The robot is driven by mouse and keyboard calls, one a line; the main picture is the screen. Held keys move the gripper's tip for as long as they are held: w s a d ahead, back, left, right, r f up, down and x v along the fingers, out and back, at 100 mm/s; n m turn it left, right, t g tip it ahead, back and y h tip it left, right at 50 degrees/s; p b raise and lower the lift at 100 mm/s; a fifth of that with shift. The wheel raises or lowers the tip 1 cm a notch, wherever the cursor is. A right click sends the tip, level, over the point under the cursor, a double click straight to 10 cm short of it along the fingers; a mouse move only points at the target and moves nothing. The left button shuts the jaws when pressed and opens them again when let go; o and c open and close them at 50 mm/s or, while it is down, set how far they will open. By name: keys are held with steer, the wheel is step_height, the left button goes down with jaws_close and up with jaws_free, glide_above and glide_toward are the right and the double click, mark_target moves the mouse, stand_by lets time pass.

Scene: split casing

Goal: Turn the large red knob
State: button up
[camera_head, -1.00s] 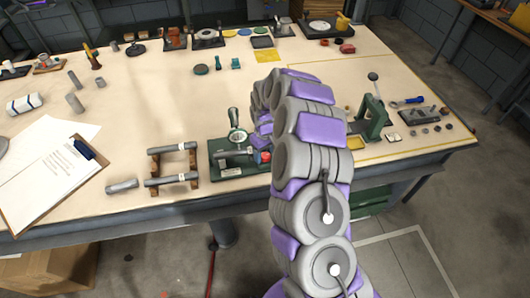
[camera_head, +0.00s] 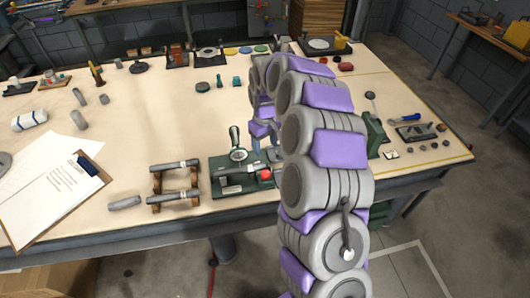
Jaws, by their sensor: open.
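The red knob (camera_head: 265,174) sits at the right end of a grey cylinder on a small green-based fixture (camera_head: 216,163) near the table's front edge. A grey-handled lever (camera_head: 235,137) stands up on the same fixture. My arm rises from the bottom of the picture and bends down behind itself. My gripper (camera_head: 264,145) points down just above and behind the red knob, apart from it as far as I can see. It is open and looks empty. It is small here, and my arm links hide part of it and the area right of the knob.
Left of the fixture is a rack (camera_head: 156,183) with grey bars, and a loose grey cylinder (camera_head: 125,203). A clipboard (camera_head: 60,195) lies at the left. A green lever press (camera_head: 374,135) stands right of my arm. The table's middle is mostly clear.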

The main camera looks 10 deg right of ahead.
step_height(320, 180, up, 2)
steer(key=shift+r, duration=0.25)
stand_by(0.4)
steer(key=s+a+r+m, duration=0.1)
steer(key=s+r, duration=0.4)
steer(key=s, duration=0.4)
steer(key=s+a+r, duration=0.1)
steer(key=s+r, duration=0.5)
steer(key=s, duration=0.3)
steer(key=s+d+m+g, duration=0.1)
steer(key=s+m, duration=0.3)
steer(key=s, duration=2.1)
steer(key=shift+s+d+f+g, duration=0.2)
steer(key=shift+d+f+g, duration=0.2)
steer(key=shift+d, duration=0.2)
